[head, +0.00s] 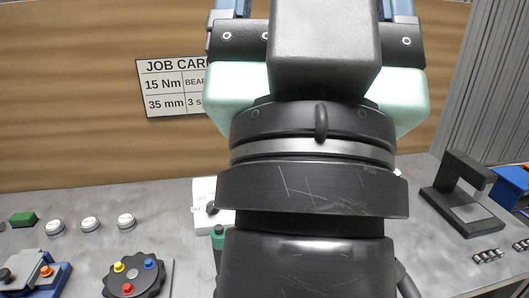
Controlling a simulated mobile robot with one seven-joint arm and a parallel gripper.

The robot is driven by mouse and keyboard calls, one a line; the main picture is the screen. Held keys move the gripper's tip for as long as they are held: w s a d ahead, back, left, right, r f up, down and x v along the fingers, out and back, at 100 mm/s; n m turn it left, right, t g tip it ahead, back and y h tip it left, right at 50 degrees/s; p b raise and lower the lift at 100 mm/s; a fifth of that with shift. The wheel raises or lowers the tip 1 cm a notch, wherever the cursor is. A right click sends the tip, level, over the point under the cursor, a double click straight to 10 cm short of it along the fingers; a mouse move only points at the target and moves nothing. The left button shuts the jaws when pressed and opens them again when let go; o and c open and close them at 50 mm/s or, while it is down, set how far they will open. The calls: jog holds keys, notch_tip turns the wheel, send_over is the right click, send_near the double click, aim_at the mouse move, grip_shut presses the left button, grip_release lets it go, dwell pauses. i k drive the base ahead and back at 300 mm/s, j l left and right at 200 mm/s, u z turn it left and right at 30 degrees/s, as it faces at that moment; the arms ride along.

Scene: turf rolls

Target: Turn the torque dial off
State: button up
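A white panel (203,190) stands on the bench just left of my arm, which hides its right part. A small black knob (212,208) shows on it, with a tiny label at its left that I cannot read. This may be the torque dial, but I cannot tell its setting. My arm fills the middle of the head view. My gripper's fingers do not show, so I cannot see where they are relative to the knob.
A black round plate with coloured knobs (134,275), several white buttons (91,224), a green block (23,219) and a blue fixture (38,276) are at left. A green-topped object (218,238) is beside my arm. A black frame (462,195) stands right. A job card (170,88) hangs behind.

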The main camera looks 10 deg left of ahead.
aim_at(210, 208)
jog(key=i+l, duration=0.1)
jog(key=i, duration=0.4)
jog(key=i+l, duration=0.1)
jog(key=i, duration=0.4)
jog(key=i+l+u, duration=0.1)
jog(key=i, duration=0.4)
